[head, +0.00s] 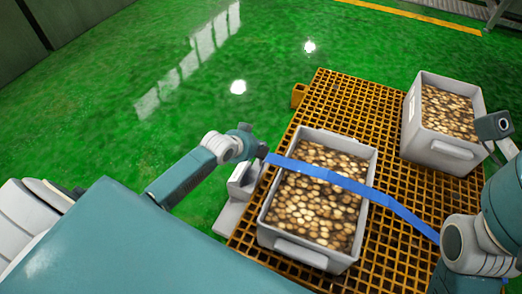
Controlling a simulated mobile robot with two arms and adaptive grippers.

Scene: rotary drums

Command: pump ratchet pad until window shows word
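My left gripper (258,149) is at the end of the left arm, beside the near crate's upper left corner. Its fingers are too small and hidden to tell open from shut. A light grey block (243,180) stands just below it at the platform's left edge; I cannot tell whether they touch. A blue band (350,183) runs from near the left gripper across the near crate to my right arm. My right arm fills the lower right, but no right gripper fingers can be made out. I cannot make out a ratchet pad, a window or any word.
A grey crate (301,255) of brown round pieces stands on an orange grating platform (345,100). A second filled grey crate (428,148) stands farther right. A dark box (494,125) is at the right edge. The green floor (110,110) at upper left is clear.

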